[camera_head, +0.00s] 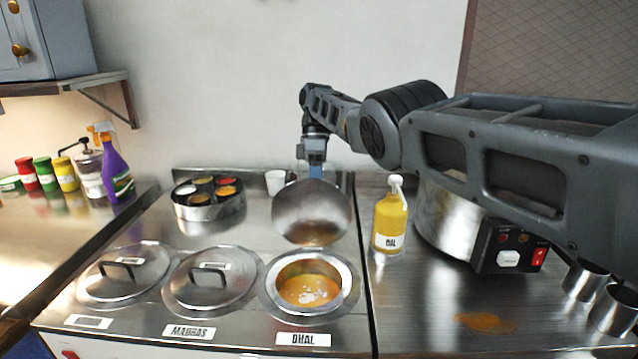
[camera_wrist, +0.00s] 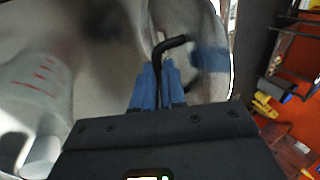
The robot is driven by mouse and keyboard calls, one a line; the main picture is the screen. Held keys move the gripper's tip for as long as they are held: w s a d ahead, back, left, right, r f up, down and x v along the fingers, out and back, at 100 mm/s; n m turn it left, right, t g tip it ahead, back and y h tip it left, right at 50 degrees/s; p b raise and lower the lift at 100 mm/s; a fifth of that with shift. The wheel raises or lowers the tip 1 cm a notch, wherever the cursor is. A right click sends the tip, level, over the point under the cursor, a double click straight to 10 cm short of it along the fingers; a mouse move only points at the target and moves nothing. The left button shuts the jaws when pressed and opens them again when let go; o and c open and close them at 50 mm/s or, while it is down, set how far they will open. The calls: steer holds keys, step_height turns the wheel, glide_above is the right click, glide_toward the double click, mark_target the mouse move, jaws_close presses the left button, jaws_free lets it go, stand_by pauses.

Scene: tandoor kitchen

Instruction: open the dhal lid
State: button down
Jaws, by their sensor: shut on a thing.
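The dhal lid (camera_head: 311,211) is a round steel lid, lifted off its pot and tilted nearly upright, with its underside towards the head camera. The dhal pot (camera_head: 262,302) is uncovered and shows orange dhal with white bits, behind the DHAL label (camera_head: 303,339). My gripper (camera_head: 316,172) is above and behind the pot, shut on the lid's handle; the lid hides the fingertips in the head view. In the wrist view, the blue fingers of my gripper (camera_wrist: 160,82) close around the black handle (camera_wrist: 170,44) in front of the lid's shiny face (camera_wrist: 205,85).
Two lidded pots, one labelled MADRAS (camera_head: 190,331), stand to the left. A round spice tin (camera_head: 208,213) and a white cup (camera_head: 275,182) stand behind. An oil bottle (camera_head: 390,222) is close right of the lid, with a steel appliance (camera_head: 447,222) beyond.

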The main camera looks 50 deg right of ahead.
steer(key=shift+s+f, duration=0.25)
steer(key=shift+f, duration=0.25)
steer(key=c, duration=1.4)
jaws_free()
steer(key=shift+w, duration=0.1)
steer(key=shift+c, duration=0.2)
steer(key=shift+o, duration=1.2)
steer(key=shift+r, duration=0.2)
steer(key=shift+w+r, duration=0.1)
steer(key=shift+r, duration=0.05)
